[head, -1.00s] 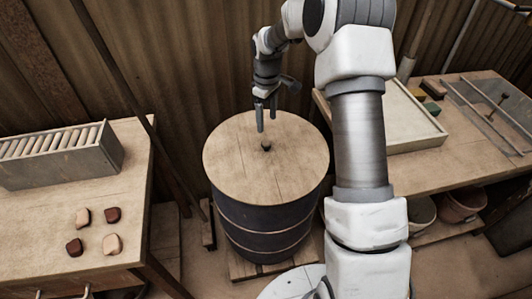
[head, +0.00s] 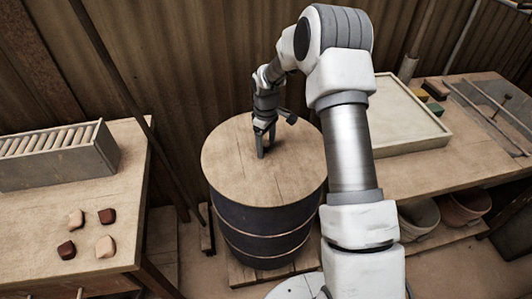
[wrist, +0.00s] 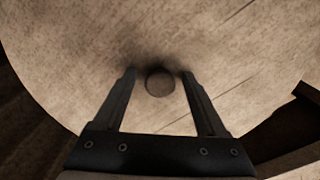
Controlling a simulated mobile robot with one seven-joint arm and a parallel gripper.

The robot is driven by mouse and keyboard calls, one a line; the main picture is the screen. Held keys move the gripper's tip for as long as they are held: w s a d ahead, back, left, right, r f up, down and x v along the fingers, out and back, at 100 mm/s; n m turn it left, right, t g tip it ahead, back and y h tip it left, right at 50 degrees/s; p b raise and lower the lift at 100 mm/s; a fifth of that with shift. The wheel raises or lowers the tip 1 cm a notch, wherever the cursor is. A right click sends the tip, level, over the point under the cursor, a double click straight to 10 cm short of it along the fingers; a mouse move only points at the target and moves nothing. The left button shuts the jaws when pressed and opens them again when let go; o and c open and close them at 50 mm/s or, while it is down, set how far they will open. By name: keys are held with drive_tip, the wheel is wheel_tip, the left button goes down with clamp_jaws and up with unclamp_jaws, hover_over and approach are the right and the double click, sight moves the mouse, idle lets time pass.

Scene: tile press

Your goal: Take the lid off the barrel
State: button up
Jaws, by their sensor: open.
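My gripper (head: 265,148) points down at the middle of the lid. In the wrist view the lid (wrist: 80,40) fills most of the picture, and its small round knob (wrist: 160,83) lies between my two open fingers (wrist: 159,75). A gap shows between the knob and each finger. In the head view the fingers hide the knob.
A table (head: 35,230) at left holds a grey box (head: 60,163) of tiles and several loose brown pieces. A workbench (head: 455,155) at right carries a shallow tray (head: 405,147). Bowls (head: 415,217) sit below it. A corrugated wall (head: 190,60) rises behind the barrel.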

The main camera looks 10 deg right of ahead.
drive_tip(key=shift+c, duration=0.2)
clamp_jaws()
drive_tip(key=shift+r, duration=0.1)
idle(1.0)
